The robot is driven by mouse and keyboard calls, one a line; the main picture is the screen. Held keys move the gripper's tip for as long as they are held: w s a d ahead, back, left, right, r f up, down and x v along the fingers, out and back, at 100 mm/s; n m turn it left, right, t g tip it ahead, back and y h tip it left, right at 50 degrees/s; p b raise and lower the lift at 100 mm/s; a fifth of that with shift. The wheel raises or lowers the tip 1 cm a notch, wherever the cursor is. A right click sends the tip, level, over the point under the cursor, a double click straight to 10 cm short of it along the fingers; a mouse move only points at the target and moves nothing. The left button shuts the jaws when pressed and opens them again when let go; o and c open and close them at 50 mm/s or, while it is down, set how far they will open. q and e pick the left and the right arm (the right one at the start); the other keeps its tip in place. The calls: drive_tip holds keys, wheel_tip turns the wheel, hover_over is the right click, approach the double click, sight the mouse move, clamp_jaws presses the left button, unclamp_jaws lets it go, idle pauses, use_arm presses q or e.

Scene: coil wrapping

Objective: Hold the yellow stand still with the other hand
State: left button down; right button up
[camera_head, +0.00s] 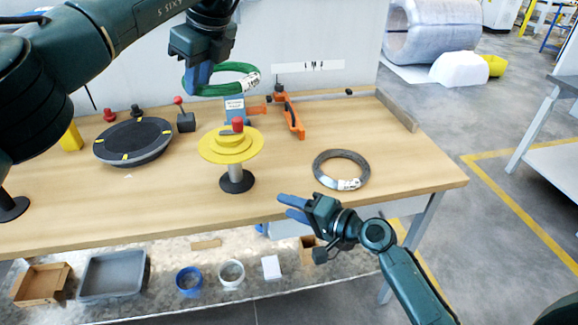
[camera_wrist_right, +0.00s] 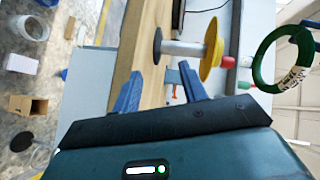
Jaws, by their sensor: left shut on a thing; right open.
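The yellow stand (camera_head: 228,147) is upright on the table, with yellow discs, a grey post, a black round base and a red knob on top. It lies sideways in the right wrist view (camera_wrist_right: 212,48). My left gripper (camera_head: 199,80) is shut on a green coil (camera_head: 243,68) and holds it in the air above and behind the stand. The green coil also shows in the right wrist view (camera_wrist_right: 262,65). My right gripper (camera_head: 283,205) is open and empty by the table's front edge, right of the stand's base and apart from it. Its two blue fingers show in the wrist view (camera_wrist_right: 160,76).
A dark coil (camera_head: 340,152) lies on the table (camera_head: 400,180) to the right. An orange tool (camera_head: 293,118) is behind the stand. A black round plate (camera_head: 132,138) sits to the left. Boxes and rolls are on the shelf below. The table between stand and dark coil is clear.

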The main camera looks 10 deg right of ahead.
sight(242, 152)
drive_tip(key=w+r+m+y, duration=0.2)
drive_tip(key=w+r+y, duration=0.15)
drive_tip(key=r, duration=0.45)
drive_tip(key=x, duration=1.2)
drive_tip(key=shift+w+r, duration=0.1)
drive_tip(key=shift+w, duration=0.25)
drive_tip(key=shift+d, duration=0.1)
drive_tip(key=shift+c, duration=0.4)
drive_tip(key=shift+s+f+h, duration=0.1)
drive_tip(key=shift+f+h, duration=0.15)
clamp_jaws()
drive_tip(key=shift+o, duration=0.7)
unclamp_jaws()
drive_tip(key=shift+f, duration=0.1)
drive_tip(key=shift+o, duration=0.9)
